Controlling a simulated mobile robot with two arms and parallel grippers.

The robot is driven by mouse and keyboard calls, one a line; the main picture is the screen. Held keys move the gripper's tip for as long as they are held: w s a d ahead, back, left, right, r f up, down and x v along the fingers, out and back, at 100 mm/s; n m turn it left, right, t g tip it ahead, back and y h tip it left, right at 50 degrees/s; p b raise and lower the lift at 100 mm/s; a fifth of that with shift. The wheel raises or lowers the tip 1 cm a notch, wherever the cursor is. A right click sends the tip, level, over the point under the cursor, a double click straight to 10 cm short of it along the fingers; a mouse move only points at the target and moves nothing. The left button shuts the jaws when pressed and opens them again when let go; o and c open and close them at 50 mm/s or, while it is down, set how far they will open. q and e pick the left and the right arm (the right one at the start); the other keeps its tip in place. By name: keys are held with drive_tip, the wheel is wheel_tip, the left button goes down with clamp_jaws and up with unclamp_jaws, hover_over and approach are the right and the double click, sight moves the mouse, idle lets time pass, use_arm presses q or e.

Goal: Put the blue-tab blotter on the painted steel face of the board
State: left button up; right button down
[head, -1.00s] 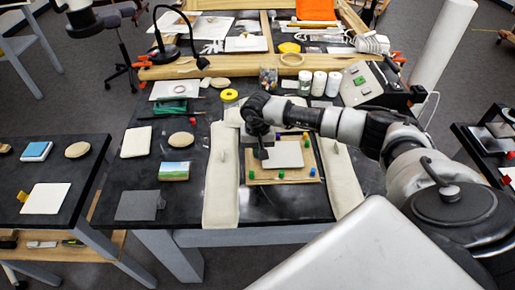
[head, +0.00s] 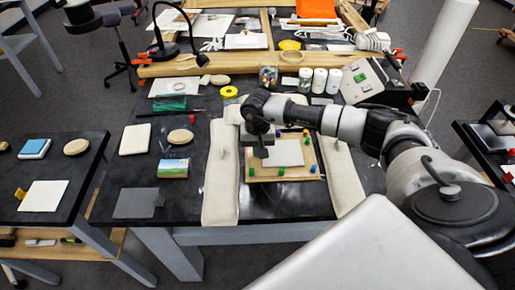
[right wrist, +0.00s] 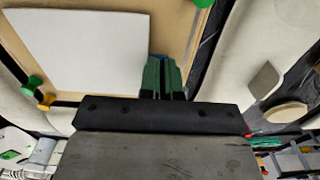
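The blotter, a white square sheet (head: 285,153), is at the tan wooden-edged board (head: 258,173), over its middle. In the right wrist view the sheet (right wrist: 75,50) fills the upper left over the board (right wrist: 178,25). My right gripper (head: 262,150) is at the sheet's left edge. In the right wrist view its green fingertips (right wrist: 164,70) are close together at the sheet's edge, with a little blue between them, which looks like the tab. I cannot tell whether the sheet touches the board's face. My left gripper is out of view.
Coloured pins or magnets (head: 281,172) stand along the board's edges. Pale padded strips (head: 221,185) flank it. A dark grey card (head: 137,203) and a landscape picture (head: 174,168) lie to the left. A white square with a yellow tab (head: 43,196) lies on the left table.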

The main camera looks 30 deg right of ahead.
idle(0.3)
drive_tip(key=c, duration=1.3)
unclamp_jaws()
drive_tip(key=shift+o, duration=0.2)
